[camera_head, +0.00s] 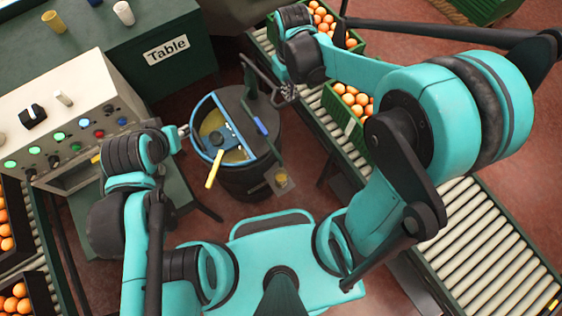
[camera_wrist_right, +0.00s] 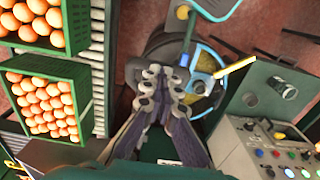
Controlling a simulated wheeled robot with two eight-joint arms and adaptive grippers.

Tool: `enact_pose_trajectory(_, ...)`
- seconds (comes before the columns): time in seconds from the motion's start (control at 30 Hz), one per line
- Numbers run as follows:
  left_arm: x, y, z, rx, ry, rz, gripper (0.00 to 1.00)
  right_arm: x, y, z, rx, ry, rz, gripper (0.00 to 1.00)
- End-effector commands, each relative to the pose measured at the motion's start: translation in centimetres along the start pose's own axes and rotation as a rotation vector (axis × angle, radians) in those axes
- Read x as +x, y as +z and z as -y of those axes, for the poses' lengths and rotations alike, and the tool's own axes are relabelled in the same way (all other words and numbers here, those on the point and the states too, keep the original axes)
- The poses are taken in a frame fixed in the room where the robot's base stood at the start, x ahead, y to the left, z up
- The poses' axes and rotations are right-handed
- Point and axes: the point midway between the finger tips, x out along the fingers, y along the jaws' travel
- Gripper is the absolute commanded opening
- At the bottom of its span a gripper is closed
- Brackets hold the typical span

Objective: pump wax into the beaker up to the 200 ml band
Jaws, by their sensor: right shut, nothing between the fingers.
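A dark drum (camera_head: 262,165) stands in the middle of the head view, with a blue-rimmed opening showing yellowish wax (camera_head: 214,122). A small beaker (camera_head: 281,179) with yellow in it sits on a small plate at the drum's lower right side. Its bands are too small to read. My right gripper (camera_head: 288,93) is shut and empty, above and right of the drum, close to a dark upright bar (camera_head: 249,80). It also shows in the right wrist view (camera_wrist_right: 168,82). My left gripper (camera_head: 183,131) is at the drum's left, near the blue rim; its fingers are too small to judge.
A yellow bar (camera_head: 213,170) sticks out over the drum's front. A control panel (camera_head: 85,115) with coloured buttons stands left. A green table (camera_head: 185,60) is behind.

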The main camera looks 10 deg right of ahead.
Motion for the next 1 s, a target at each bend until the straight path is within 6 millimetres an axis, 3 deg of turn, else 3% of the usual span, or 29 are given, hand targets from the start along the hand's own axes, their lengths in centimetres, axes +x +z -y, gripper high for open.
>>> enact_pose_trajectory(0.37, 0.4, 0.3, 0.0, 0.000, 0.000, 0.000, 0.36, 0.6, 0.0, 0.0, 0.000, 0.000, 0.000, 0.00)
enact_pose_trajectory(1.0, 6.5, 4.7, 0.0, 0.000, 0.000, 0.000, 0.36, 9.8, 0.0, 0.0, 0.000, 0.000, 0.000, 0.00)
